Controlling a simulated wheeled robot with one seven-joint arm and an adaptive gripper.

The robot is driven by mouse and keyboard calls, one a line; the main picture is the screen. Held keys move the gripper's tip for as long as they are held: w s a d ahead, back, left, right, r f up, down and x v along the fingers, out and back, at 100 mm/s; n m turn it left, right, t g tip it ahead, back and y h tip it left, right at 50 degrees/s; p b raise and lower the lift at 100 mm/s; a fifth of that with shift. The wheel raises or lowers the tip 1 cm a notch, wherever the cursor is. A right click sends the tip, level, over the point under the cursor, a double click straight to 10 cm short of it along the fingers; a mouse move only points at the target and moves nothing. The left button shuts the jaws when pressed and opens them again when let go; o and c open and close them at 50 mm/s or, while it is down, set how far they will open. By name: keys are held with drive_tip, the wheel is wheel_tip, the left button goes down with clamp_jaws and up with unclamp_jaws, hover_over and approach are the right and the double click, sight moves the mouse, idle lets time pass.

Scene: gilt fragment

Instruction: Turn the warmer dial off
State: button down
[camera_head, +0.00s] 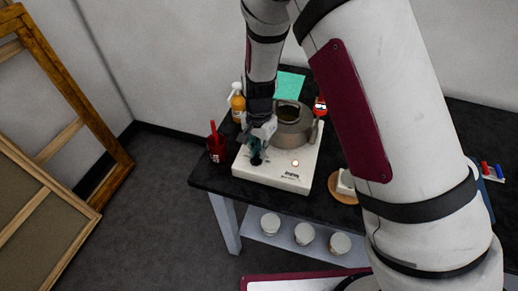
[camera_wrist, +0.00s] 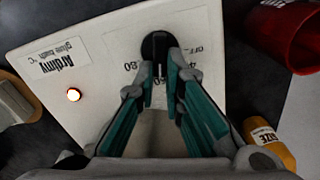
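The warmer (camera_head: 280,178) is a white box on the black table, with a grey metal pot (camera_head: 292,128) on top. The dial's exact pointing is partly hidden.
A red cup (camera_head: 216,150) with a red tool stands left of the warmer. An orange bottle (camera_head: 238,105) stands behind it. A small block on a round wooden board (camera_head: 343,196) is to the right. Several white jars (camera_head: 304,233) sit on the lower shelf.

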drive_tip(key=shift+n, duration=0.4)
drive_tip(key=n, duration=0.4)
drive_tip(key=shift+w+a+b, duration=0.2)
drive_tip(key=shift+a+b, duration=0.1)
drive_tip(key=shift+b, duration=0.05)
drive_tip(key=n, duration=0.3)
drive_tip(key=n+b, duration=0.1)
drive_tip(key=n, duration=0.1)
drive_tip(key=shift+a, duration=0.35)
drive_tip(key=n, duration=0.3)
drive_tip(key=n+b, duration=0.1)
drive_tip(key=shift+s+a+n, duration=0.15)
drive_tip(key=shift+a+n, duration=0.15)
drive_tip(key=shift+n, duration=0.1)
drive_tip(key=shift+s+a+n+b, duration=0.1)
drive_tip(key=shift+n+b, duration=0.1)
drive_tip(key=shift+n, duration=0.6)
drive_tip(key=shift+s+a+n+b, duration=0.1)
drive_tip(key=shift+n+b, duration=0.05)
drive_tip(key=shift+n, duration=0.65)
drive_tip(key=c, duration=1.7)
unclamp_jaws()
